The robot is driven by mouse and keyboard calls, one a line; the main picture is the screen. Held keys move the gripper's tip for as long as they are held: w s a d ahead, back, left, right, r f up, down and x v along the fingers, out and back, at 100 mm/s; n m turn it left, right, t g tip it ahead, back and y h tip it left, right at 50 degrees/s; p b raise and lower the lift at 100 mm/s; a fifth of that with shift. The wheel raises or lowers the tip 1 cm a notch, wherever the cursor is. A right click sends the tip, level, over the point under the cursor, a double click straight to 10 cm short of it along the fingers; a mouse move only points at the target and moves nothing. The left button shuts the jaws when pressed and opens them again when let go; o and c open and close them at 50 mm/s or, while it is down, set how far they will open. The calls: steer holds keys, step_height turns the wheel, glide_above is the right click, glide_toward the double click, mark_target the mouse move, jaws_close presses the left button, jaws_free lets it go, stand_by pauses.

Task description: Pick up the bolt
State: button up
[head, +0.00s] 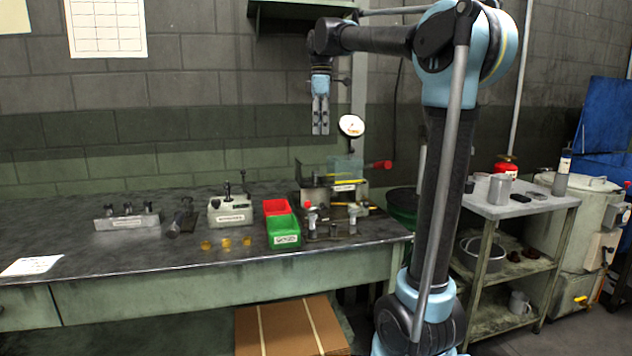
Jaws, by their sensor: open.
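My gripper (320,130) hangs pointing down, well above the back right of the dark workbench (90,250). It is open and empty, with its fingers seen close together from this side. No single bolt can be made out for certain at this size. Several small dark upright pieces stand on a labelled grey metal block (127,222) at the left. Small yellowish pieces (226,243) lie near the front edge. A green bin (285,238) and a red bin (276,207) stand right of them; their contents are too small to tell.
A labelled pale box with a lever (230,212) stands left of the bins. A fixture with a white dial gauge (351,125) and red handle (381,165) stands at the right end. A grey cart (525,205) is further right. The bench's left part is mostly clear.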

steer(key=shift+n, duration=0.5)
steer(key=f, duration=0.5)
steer(key=w+a+f, duration=0.1)
steer(key=f, duration=0.5)
steer(key=w+a+f, duration=0.1)
steer(key=f, duration=0.4)
steer(key=shift+w+f, duration=0.1)
steer(key=shift+f, duration=0.05)
jaws_close()
